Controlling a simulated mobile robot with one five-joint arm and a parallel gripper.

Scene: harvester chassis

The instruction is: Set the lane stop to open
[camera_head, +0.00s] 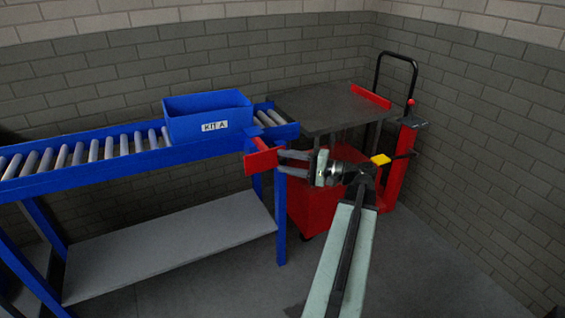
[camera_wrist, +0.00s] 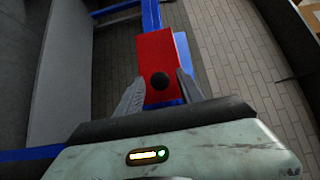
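The lane stop is a red plate (camera_head: 262,161) at the right end of the blue roller conveyor (camera_head: 90,172). A red arm joins it to the rail corner. In the wrist view the red plate (camera_wrist: 155,52) carries a round black knob (camera_wrist: 159,81). My gripper (camera_head: 281,162) is just right of the plate, pointing at it. In the wrist view my gripper (camera_wrist: 158,80) is open, with one finger on each side of the knob. I cannot tell whether the fingers touch anything.
A blue bin (camera_head: 208,117) labelled KIT A sits on the rollers near the conveyor's right end. A red lift cart (camera_head: 395,165) with a dark flat top (camera_head: 325,108) stands behind my arm. A grey shelf (camera_head: 165,248) lies under the conveyor. Brick walls close the back and right.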

